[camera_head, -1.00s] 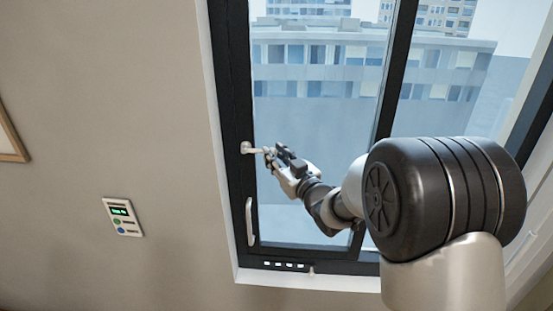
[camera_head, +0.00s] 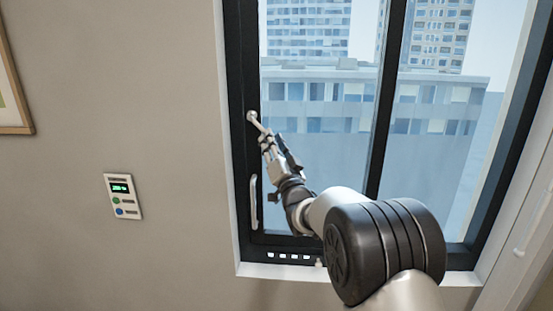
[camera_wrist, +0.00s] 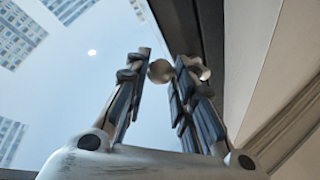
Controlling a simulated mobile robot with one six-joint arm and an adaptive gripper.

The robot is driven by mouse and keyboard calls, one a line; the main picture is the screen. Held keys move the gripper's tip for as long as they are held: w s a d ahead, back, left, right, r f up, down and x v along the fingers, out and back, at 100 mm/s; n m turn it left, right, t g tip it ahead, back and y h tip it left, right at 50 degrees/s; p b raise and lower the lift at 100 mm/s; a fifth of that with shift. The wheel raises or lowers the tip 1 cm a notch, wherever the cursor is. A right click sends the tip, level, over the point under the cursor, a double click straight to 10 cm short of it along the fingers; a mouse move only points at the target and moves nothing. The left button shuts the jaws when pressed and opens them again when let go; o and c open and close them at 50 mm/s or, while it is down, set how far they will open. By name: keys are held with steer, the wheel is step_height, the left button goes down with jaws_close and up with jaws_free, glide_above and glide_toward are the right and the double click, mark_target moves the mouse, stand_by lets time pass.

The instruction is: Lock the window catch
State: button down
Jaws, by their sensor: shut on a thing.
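The window catch (camera_head: 252,117) is a pale lever handle on the left upright of the dark window frame. Its round pivot is at the upper left, and its lever slants down and to the right. My gripper (camera_head: 267,143) is shut on the lever's outer end, below and right of the pivot. In the wrist view, my gripper (camera_wrist: 166,65) has its two dark-padded fingers on either side of the catch, whose rounded pale metal (camera_wrist: 160,72) shows between them. The fingers hide part of the lever.
A pale vertical pull handle (camera_head: 254,202) sits lower on the same frame upright, left of my arm. A small wall panel (camera_head: 122,196) and a picture frame (camera_head: 12,95) are on the wall to the left. The window glass (camera_head: 320,165) lies close behind my gripper.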

steer(key=a+m+t+h+b, duration=0.1)
steer(key=m+b, duration=0.1)
steer(key=a+f+m+t+b, duration=0.1)
steer(key=b, duration=0.1)
steer(key=shift+s+a+m+h, duration=0.1)
steer(key=shift+m+h, duration=0.3)
steer(key=shift+b, duration=0.3)
steer(key=shift+r, duration=0.3)
steer(key=c, duration=1.7)
jaws_free()
steer(key=shift+o, duration=1.2)
steer(key=shift+a+f, duration=0.15)
steer(key=shift+a, duration=0.05)
steer(key=shift+o, duration=1.2)
steer(key=shift+d, duration=0.15)
steer(key=shift+f, duration=0.15)
steer(key=shift+d+f, duration=0.1)
